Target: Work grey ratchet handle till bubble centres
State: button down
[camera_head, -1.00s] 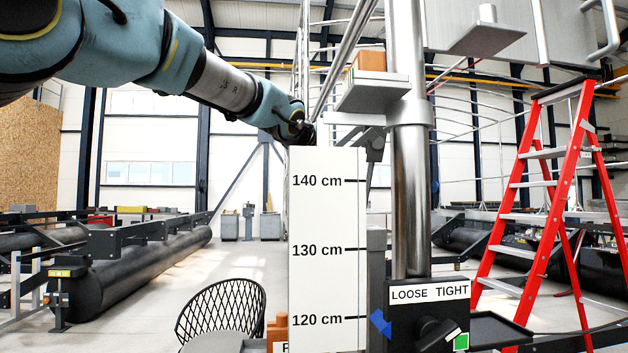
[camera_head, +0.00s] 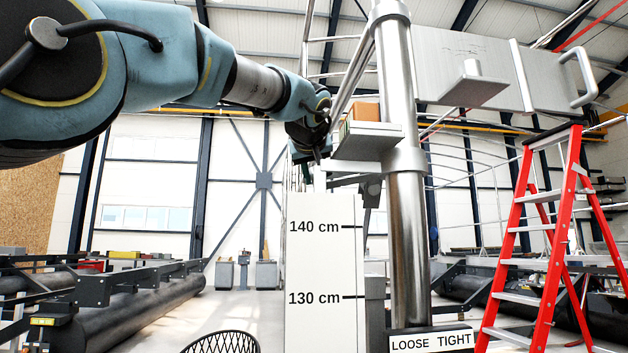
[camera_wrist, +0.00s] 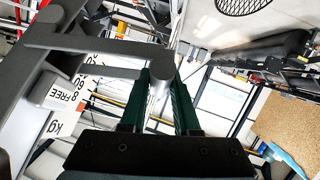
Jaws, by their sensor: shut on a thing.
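My gripper (camera_wrist: 165,95) shows in the wrist view with its two green fingers closed on a light grey round grip, which I take to be the grey ratchet handle (camera_wrist: 159,92). A dark grey bar (camera_wrist: 85,66) reaches in from the left close to this grip; whether they join is unclear. In the head view my gripper (camera_head: 318,160) is just above the white centimetre board (camera_head: 318,265), left of a grey bracket (camera_head: 368,140) on a steel post. The handle is not clear there. I cannot make out a bubble in either view.
The steel post (camera_head: 408,220) stands close right of my gripper, with a "LOOSE TIGHT" label (camera_head: 431,342) at its foot. A white kg scale (camera_wrist: 62,95) is left of the fingers. A red ladder (camera_head: 535,240) stands right; a mesh chair (camera_head: 222,343) is below.

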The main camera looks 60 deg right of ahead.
jog(key=shift+s+r, duration=0.1)
jog(key=shift+r, duration=0.15)
jog(key=c, duration=1.1)
grip_release()
jog(key=o, duration=0.4)
jog(key=shift+d+f, duration=0.1)
jog(key=shift+f, duration=0.05)
jog(key=shift+o, duration=0.2)
jog(key=b+v, duration=0.4)
jog(key=v, duration=0.6)
jog(key=shift+a, duration=0.4)
jog(key=shift+s, duration=0.1)
